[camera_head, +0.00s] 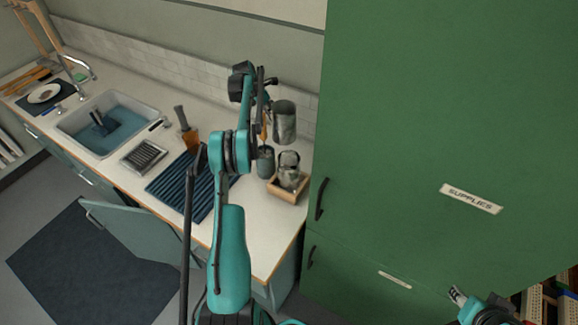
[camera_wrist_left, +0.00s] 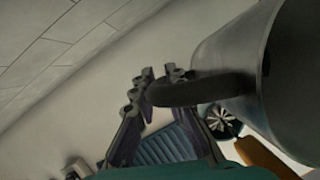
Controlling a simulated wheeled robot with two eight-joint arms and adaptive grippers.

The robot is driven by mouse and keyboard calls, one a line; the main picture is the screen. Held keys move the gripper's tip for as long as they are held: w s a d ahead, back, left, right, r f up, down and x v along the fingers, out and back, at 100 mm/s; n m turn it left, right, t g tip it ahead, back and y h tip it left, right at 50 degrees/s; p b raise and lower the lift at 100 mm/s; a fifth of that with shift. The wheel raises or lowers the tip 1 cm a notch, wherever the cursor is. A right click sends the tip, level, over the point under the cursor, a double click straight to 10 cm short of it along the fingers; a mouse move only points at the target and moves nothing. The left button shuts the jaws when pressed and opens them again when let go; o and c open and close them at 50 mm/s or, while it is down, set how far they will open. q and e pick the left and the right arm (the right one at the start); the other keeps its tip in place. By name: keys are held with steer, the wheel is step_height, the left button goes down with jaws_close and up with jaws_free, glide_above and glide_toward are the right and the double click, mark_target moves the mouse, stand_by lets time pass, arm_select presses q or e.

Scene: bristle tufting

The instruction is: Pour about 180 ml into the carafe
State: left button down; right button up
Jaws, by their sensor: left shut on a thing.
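A grey metal jug (camera_head: 284,123) hangs in the air above the right end of the counter, roughly upright in the head view. My left gripper (camera_wrist_left: 150,94) is shut on the jug's dark handle (camera_wrist_left: 188,91); the jug body (camera_wrist_left: 235,62) fills the right of the left wrist view. A glass-like carafe (camera_head: 289,168) stands below the jug in a shallow wooden tray (camera_head: 286,194). The jug and carafe are apart, and no stream shows between them. The liquid levels cannot be made out. My right gripper (camera_head: 458,296) is at the lower right, away from the counter; its jaw state is unclear.
A dark grey cup (camera_head: 265,162) stands just left of the tray. A blue ribbed mat (camera_head: 170,186) lies left of it, partly behind my arm. A tall green cabinet (camera_head: 430,120) closes off the right side. A sink (camera_head: 75,128) is farther left.

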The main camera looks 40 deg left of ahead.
arm_select(q)
steer(key=shift+f, duration=0.25)
steer(key=shift+r, duration=0.1)
steer(key=shift+s+d+r+t+y+b, duration=0.2)
steer(key=shift+r+t+y+b, duration=0.1)
steer(key=shift+r+t+b, duration=0.25)
steer(key=shift+r+m+t+y, duration=0.3)
steer(key=shift+r+y, duration=0.1)
steer(key=shift+r, duration=0.25)
steer(key=s+d+r+m+t+y+b, duration=0.1)
steer(key=s+d+r+t+y+b, duration=0.1)
steer(key=r, duration=0.4)
steer(key=s+d+r+m+t+y+b, duration=0.1)
steer(key=s+d+r+t+y+b, duration=0.1)
steer(key=r+t, duration=0.4)
steer(key=shift+s+d+y+b, duration=0.15)
steer(key=shift+y+b, duration=0.4)
steer(key=shift+y, duration=0.65)
